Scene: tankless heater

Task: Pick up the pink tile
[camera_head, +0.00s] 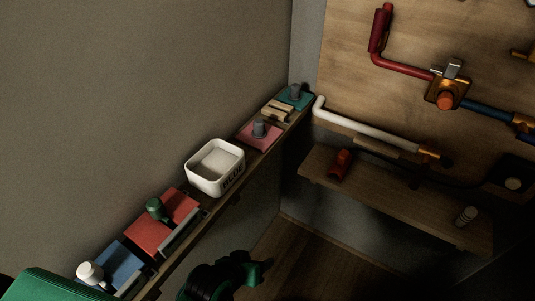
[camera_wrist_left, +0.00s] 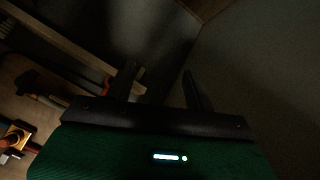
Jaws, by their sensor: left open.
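The pink tile (camera_head: 259,136) lies flat on the narrow wall shelf in the head view, with a grey knob (camera_head: 260,128) standing on it. It sits between a white bin and a few small wooden pieces. My left gripper (camera_head: 254,267) is low in the head view, below and in front of the shelf, well apart from the tile. In the left wrist view its two dark fingers (camera_wrist_left: 160,87) are spread with nothing between them. I cannot make out the pink tile in that view. My right gripper is not in view.
The narrow shelf also holds the white bin (camera_head: 215,185), a red block with a green knob (camera_head: 155,207), a blue block (camera_head: 112,265) and a teal tile (camera_head: 296,98). A lower shelf (camera_head: 400,200) and a pipe board (camera_head: 400,95) stand at right.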

